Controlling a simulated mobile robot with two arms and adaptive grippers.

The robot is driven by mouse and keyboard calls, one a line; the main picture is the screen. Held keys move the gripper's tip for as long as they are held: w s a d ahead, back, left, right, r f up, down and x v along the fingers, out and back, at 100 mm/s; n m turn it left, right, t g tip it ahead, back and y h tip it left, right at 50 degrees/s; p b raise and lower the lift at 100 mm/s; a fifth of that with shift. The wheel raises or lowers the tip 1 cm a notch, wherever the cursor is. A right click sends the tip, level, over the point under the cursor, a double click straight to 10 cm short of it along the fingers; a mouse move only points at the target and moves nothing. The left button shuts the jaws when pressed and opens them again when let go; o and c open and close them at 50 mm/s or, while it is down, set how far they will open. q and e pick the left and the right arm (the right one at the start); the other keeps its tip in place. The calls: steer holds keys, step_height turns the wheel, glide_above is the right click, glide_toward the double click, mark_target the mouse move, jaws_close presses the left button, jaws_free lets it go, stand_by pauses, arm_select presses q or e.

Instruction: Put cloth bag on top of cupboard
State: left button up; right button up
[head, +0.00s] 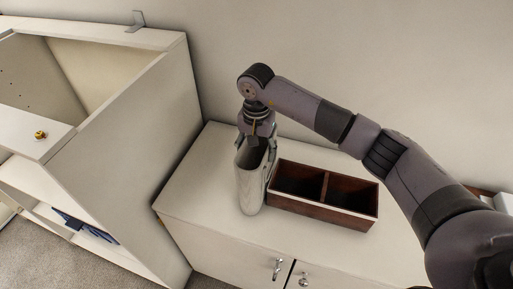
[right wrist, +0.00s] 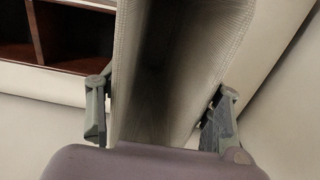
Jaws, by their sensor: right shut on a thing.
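The cloth bag (head: 250,187) is pale grey, tall and open at the top. It is upright at the top of the white cupboard (head: 196,180), just left of a wooden box; whether its base touches the surface I cannot tell. My right gripper (head: 257,143) reaches down from above and is shut on the bag's upper part. In the right wrist view the bag (right wrist: 180,65) lies between the two fingers (right wrist: 160,115), its dark inside showing. My left gripper is not in view.
A dark wooden box (head: 280,206) with two compartments stands on the cupboard right of the bag. A taller white shelf unit (head: 150,130) stands at left, with a small yellow item (head: 41,134) on it. The cupboard top is clear left of the bag.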

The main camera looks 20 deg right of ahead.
steer(key=o, duration=1.7)
steer(key=shift+f, duration=0.1)
step_height(320, 180, up, 12)
steer(key=b, duration=0.4)
